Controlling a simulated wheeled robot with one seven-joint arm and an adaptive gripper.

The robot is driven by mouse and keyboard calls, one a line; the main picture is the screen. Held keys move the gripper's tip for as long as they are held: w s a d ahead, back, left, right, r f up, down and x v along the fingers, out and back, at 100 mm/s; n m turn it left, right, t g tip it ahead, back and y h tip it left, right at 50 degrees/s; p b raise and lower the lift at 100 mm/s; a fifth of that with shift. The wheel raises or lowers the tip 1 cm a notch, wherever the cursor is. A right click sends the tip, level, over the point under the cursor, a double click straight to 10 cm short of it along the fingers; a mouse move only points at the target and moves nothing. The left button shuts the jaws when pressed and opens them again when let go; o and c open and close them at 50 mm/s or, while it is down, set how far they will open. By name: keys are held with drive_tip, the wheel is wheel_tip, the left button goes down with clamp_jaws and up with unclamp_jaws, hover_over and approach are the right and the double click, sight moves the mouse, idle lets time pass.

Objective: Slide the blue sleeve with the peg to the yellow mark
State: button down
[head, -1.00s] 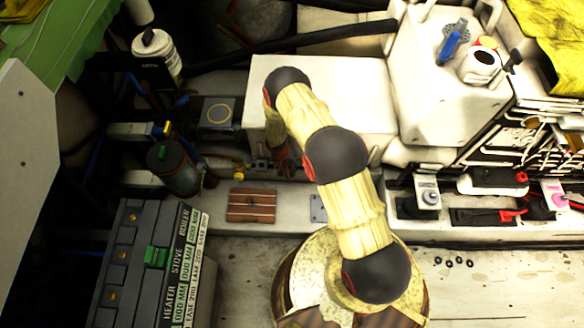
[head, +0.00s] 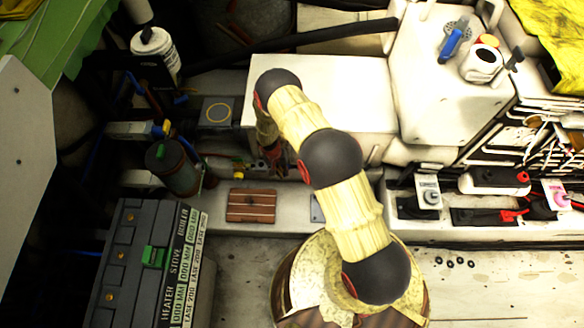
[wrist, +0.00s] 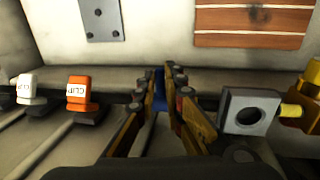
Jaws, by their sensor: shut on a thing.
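A blue piece (wrist: 159,90), which looks like the sleeve, is between the fingers of my gripper (wrist: 163,76) in the wrist view. My gripper is shut on it, and the fingers hide most of it. The peg cannot be made out. A grey block with a round dark hole (wrist: 233,122) is just right of my gripper. A yellow piece (wrist: 291,110) lies beyond the block at the right edge; I cannot tell if it is the mark. In the head view my gripper (head: 272,158) is low against the white box's front, and the blue piece is hidden.
Orange (wrist: 80,92) and white (wrist: 30,88) clips stand left of my gripper. A brown slatted panel (head: 251,205) and a grey plate are close by. The white box (head: 340,90) stands behind the gripper; a green canister (head: 172,168) is farther left.

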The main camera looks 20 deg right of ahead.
drive_tip(key=shift+w+a, duration=0.35)
drive_tip(key=shift+a, duration=0.5)
drive_tip(key=c, duration=1.9)
unclamp_jaws()
